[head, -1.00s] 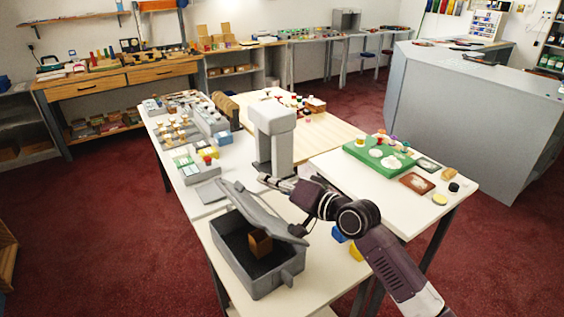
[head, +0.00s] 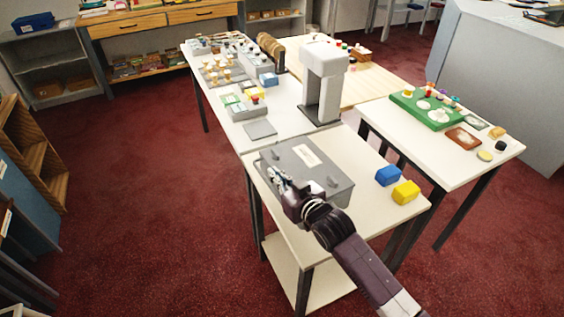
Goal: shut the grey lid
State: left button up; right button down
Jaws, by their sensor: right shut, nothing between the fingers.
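The grey lid (head: 318,161) lies flat over the grey box (head: 336,199) on the near white table, and no gap shows on the sides in view. A pale label is on its top. My right gripper (head: 277,177) is shut and empty, at the lid's left front part; I cannot tell if it touches the lid. My right forearm crosses the box's front and hides part of it. The inside of the box is hidden. My left gripper is not in view.
A blue block (head: 388,176) and a yellow block (head: 406,192) sit right of the box. A grey upright device (head: 323,80) stands behind it. A green tray (head: 425,108) lies on the right table. Some white tabletop beside the box is bare.

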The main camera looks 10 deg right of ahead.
aim_at(273, 188)
jog(key=f, duration=0.1)
jog(key=f+b, duration=0.1)
jog(key=f, duration=0.1)
jog(key=shift+s+a+f+n, duration=0.15)
jog(key=shift+a+f+n, duration=0.15)
jog(key=shift+a+n, duration=0.1)
jog(key=shift+f+b, duration=0.4)
jog(key=shift+f, duration=0.2)
jog(key=shift+s+f, duration=0.1)
jog(key=shift+f, duration=0.15)
